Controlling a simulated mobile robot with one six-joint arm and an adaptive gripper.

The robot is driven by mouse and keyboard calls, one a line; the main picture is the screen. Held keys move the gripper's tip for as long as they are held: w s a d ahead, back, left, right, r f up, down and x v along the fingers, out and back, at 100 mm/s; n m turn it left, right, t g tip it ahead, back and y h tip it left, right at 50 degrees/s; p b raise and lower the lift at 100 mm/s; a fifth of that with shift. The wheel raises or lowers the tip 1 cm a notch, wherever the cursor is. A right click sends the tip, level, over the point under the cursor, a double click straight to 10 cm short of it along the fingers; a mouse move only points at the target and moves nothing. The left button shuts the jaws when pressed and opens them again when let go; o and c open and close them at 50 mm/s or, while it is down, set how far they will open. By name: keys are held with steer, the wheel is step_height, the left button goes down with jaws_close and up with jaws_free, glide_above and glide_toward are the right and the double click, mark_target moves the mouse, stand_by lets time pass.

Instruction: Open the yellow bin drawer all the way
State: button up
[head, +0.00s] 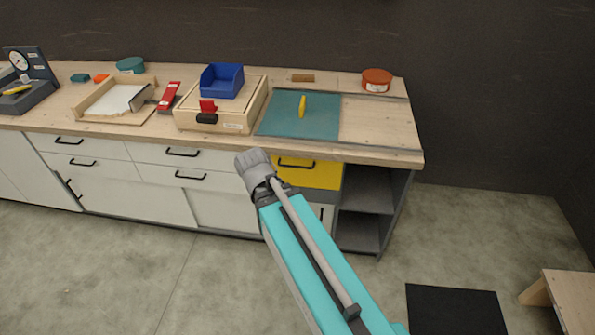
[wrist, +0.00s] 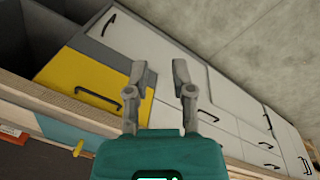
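The yellow bin drawer (head: 315,177) is in the bench front, under the worktop. It looks shut, with its front about level with the white drawers, and it has a black bar handle (head: 296,164). In the wrist view, which is turned about, the yellow drawer (wrist: 78,78) is left of the fingers and its handle (wrist: 98,99) shows clear of them. My gripper (wrist: 160,72) is open and empty, its two fingers apart from the handle. In the head view my arm covers the drawer's lower left side, and I cannot make out the gripper there.
White drawers (head: 85,148) with black handles are left of the yellow one. Open dark shelves (head: 368,190) are to its right. The worktop (head: 380,130) carries a teal mat (head: 280,118), a blue bin (head: 222,82) and a wooden box (head: 240,118). The floor in front is mostly clear.

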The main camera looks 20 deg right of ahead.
steer(key=w+d+f+n+t+h+b, duration=0.25)
steer(key=w+d+f+h+b, duration=0.45)
steer(key=b, duration=0.4)
steer(key=n+t+h+b, duration=0.5)
steer(key=t+b, duration=0.1)
steer(key=b, duration=0.8)
glide_toward(296, 166)
steer(key=f+v, duration=0.1)
steer(key=v, duration=0.3)
steer(key=shift+w+r+g, duration=0.25)
steer(key=shift+r, duration=0.2)
steer(key=shift+w+d, duration=0.1)
steer(key=shift+d, duration=0.05)
steer(key=b+x, duration=0.2)
steer(key=x, duration=1.1)
steer(key=shift+w+d+f, duration=0.1)
steer(key=shift+w+d, duration=0.1)
steer(key=shift+c, duration=0.3)
jaws_close()
